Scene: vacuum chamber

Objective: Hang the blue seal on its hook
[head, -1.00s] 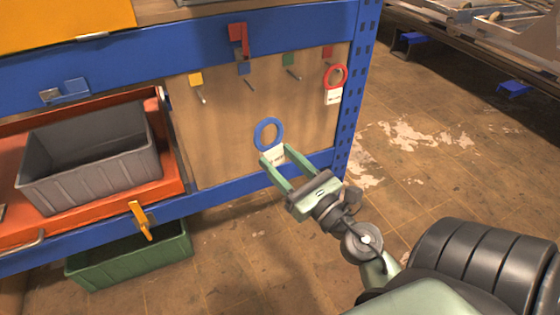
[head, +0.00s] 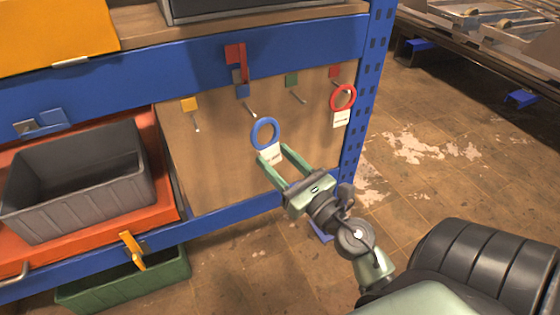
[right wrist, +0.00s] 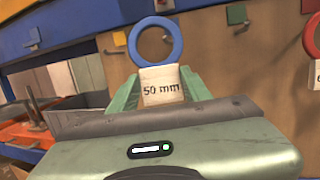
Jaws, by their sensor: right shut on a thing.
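The blue seal (head: 254,136) is a ring with a white tag that reads "50 mm" in the right wrist view (right wrist: 162,88). My right gripper (head: 274,154) is shut on it at the tag, with the ring upright above the fingers; the ring also shows in the right wrist view (right wrist: 133,43). The blue-marked hook (head: 251,110) sticks out of the brown board under a blue square (head: 243,91). In the head view the ring's top lies just below and right of the hook's tip; I cannot tell the depth gap. My left gripper is not in view.
A red seal (head: 333,97) with a white tag hangs at the red-marked hook on the right. Yellow-marked (head: 196,122) and green-marked (head: 297,95) hooks are bare. A red bracket (head: 237,57) stands above the blue square. A grey bin (head: 80,185) sits left.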

